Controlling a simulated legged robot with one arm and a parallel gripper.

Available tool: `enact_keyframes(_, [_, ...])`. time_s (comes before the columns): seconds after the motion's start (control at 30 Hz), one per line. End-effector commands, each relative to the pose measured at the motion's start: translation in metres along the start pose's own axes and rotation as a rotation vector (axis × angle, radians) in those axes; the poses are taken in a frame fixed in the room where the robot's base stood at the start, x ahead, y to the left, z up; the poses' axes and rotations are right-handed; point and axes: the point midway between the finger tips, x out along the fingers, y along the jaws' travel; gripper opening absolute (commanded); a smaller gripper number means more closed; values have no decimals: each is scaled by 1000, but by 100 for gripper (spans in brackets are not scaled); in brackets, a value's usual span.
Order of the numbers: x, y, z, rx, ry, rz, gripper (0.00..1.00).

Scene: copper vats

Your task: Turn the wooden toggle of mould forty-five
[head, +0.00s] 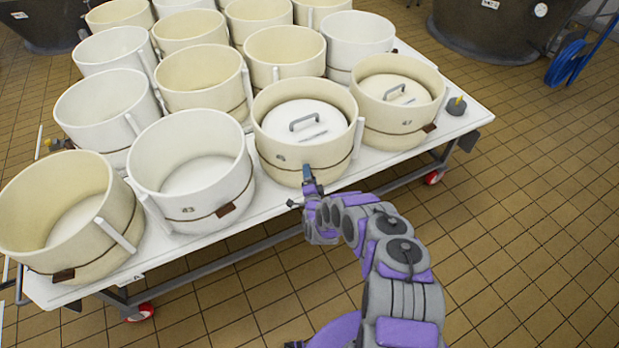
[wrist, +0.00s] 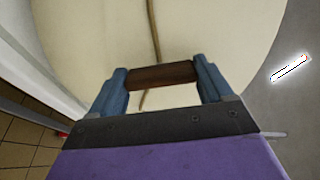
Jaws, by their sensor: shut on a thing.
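The mould (head: 305,125) at the table's front edge is a cream round tub with a cord around it and a handled white lid (head: 303,122) inside. Its small label is too blurred to read surely. My gripper (head: 308,174) is at its front wall and hides the toggle in the head view. In the wrist view, the dark brown wooden toggle (wrist: 160,75) lies crosswise between the two blue fingers of my gripper (wrist: 160,86), which are shut on its ends. The thin cord (wrist: 153,30) runs behind the toggle along the cream wall.
A white mould marked 43 (head: 190,165) stands close on the left and a lidded cream mould (head: 398,95) on the right, each with a brown toggle. More moulds fill the white wheeled table (head: 470,112) behind. The tiled floor (head: 510,220) at right is clear.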

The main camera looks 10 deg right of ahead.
Motion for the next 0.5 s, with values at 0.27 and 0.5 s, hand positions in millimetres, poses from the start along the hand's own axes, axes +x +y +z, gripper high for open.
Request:
enact_keyframes(0.27, [-1,5,-3,190,3,7,49])
enact_keyframes(0.5, [-1,5,-2,284,2,8,49])
